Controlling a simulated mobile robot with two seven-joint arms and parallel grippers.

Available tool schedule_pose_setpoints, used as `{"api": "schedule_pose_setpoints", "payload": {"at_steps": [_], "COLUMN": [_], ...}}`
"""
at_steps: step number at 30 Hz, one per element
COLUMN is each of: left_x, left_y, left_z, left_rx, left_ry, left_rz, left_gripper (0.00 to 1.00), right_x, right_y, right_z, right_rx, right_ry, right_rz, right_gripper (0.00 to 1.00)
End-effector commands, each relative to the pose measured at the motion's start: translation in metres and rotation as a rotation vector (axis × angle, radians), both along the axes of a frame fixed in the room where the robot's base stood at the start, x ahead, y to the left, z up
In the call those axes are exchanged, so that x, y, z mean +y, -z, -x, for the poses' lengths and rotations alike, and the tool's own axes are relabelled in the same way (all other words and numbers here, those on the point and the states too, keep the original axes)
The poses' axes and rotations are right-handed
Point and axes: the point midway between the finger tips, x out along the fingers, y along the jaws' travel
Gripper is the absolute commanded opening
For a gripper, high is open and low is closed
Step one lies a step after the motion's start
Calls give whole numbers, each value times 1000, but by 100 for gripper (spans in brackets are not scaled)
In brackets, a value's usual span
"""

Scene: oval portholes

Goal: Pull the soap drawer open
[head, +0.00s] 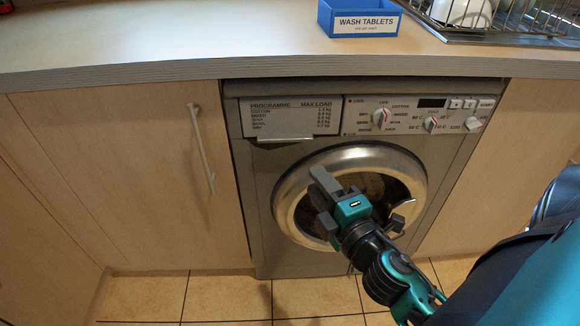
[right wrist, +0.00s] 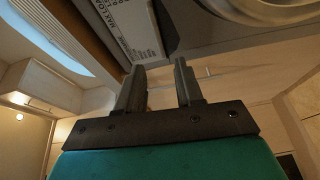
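The soap drawer (head: 291,119) is at the upper left of the washing machine's front (head: 255,185). Its face carries a printed programme and load table, and a pale lip (head: 284,139) runs along its lower edge. It looks closed, flush with the panel. My right gripper (head: 316,201) is below and slightly right of the drawer, in front of the round door, apart from the drawer. In the right wrist view its two fingers (right wrist: 157,75) stand apart with nothing seen held between them. The drawer's printed face (right wrist: 128,28) shows beyond the fingertips there. My left gripper is not in view.
The round door (head: 287,212) and the control knobs (head: 381,118) are close to my right arm. A worktop (head: 180,45) overhangs the machine, with a blue wash tablets box (head: 330,20) and a dish rack on it. A cupboard handle (head: 201,150) stands out at left.

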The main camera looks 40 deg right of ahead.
Motion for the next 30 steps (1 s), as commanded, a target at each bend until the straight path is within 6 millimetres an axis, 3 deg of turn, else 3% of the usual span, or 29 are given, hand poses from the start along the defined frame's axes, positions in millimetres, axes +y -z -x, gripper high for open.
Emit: {"api": "schedule_pose_setpoints", "payload": {"at_steps": [8, 24, 30], "left_x": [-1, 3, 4], "left_y": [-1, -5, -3], "left_z": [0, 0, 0], "left_rx": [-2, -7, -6], "left_ry": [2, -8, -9], "left_rz": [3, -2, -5], "left_gripper": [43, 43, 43], "right_x": [-4, -19, -22], "right_y": [-3, -2, 0], "right_z": [-14, -102, -122], "right_rx": [-16, -15, -13], "right_ry": [-1, 1, 2], "right_rz": [63, 62, 60], "right_gripper": [36, 36, 36]}}
